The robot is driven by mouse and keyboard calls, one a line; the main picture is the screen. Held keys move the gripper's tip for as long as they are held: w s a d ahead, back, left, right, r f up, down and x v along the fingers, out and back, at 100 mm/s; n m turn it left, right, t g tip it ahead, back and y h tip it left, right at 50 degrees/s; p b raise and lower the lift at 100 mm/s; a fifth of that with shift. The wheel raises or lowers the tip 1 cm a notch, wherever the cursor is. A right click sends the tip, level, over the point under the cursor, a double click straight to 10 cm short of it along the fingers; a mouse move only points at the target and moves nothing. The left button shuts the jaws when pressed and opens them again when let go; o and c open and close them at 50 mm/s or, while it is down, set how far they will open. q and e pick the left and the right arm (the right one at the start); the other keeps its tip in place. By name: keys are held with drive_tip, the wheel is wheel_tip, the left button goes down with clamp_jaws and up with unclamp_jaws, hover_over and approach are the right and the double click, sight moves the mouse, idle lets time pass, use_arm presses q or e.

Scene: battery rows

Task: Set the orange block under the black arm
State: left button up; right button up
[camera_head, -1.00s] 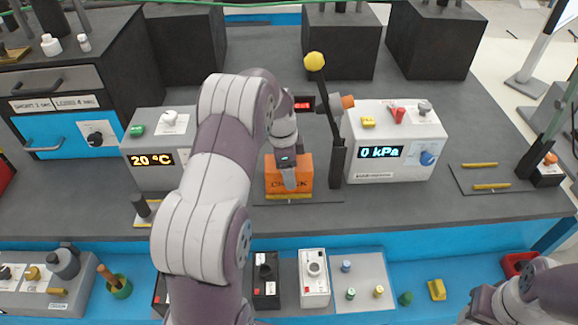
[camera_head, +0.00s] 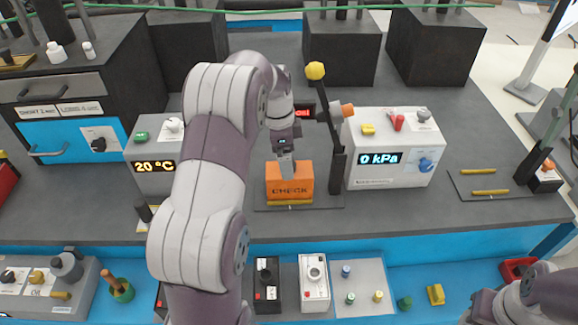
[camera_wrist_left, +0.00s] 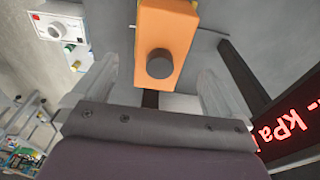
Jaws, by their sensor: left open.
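The orange block (camera_head: 290,182), marked "CHECK", stands on a dark plate (camera_head: 327,205) on the grey bench. The black arm (camera_head: 330,113) is a slanted lever with a yellow knob (camera_head: 315,71) at its top, on a dark post to the right of the block. My left gripper (camera_head: 287,165) is just above and behind the block's top. In the left wrist view my gripper (camera_wrist_left: 158,95) is open, its two pale fingers apart, with the orange block (camera_wrist_left: 165,20) and its dark round knob (camera_wrist_left: 160,64) between and beyond them. Part of my right arm shows at the lower right; its fingers are hidden.
A box reading "0 kPa" (camera_head: 392,150) stands right of the post. A "20 °C" box (camera_head: 150,150) stands to the left, partly behind my left arm. A yellow bar (camera_head: 290,203) lies before the block. The bench right of the kPa box holds a small plate (camera_head: 510,183).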

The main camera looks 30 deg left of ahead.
use_arm(q)
drive_tip(key=r+p, duration=0.1)
drive_tip(key=r, duration=0.3)
drive_tip(key=shift+s+a+r+p, duration=0.1)
drive_tip(key=shift+s+a+p, duration=0.1)
drive_tip(key=shift+p, duration=0.2)
drive_tip(key=shift+s+d+r, duration=0.1)
drive_tip(key=shift+d+r, duration=0.1)
drive_tip(key=shift+d, duration=0.05)
drive_tip(key=s+d+f+n, duration=0.1)
drive_tip(key=s+d+n, duration=0.4)
drive_tip(key=s, duration=0.4)
drive_tip(key=s+d+f+n+y, duration=0.1)
drive_tip(key=s+d+n, duration=0.5)
drive_tip(key=s, duration=0.3)
drive_tip(key=shift+s+d+n+t, duration=0.3)
drive_tip(key=shift+s+d, duration=0.05)
drive_tip(key=shift+d, duration=0.5)
use_arm(e)
wheel_tip(320, 180, up, 4)
drive_tip(key=shift+w+f, duration=0.1)
drive_tip(key=shift+f, duration=0.05)
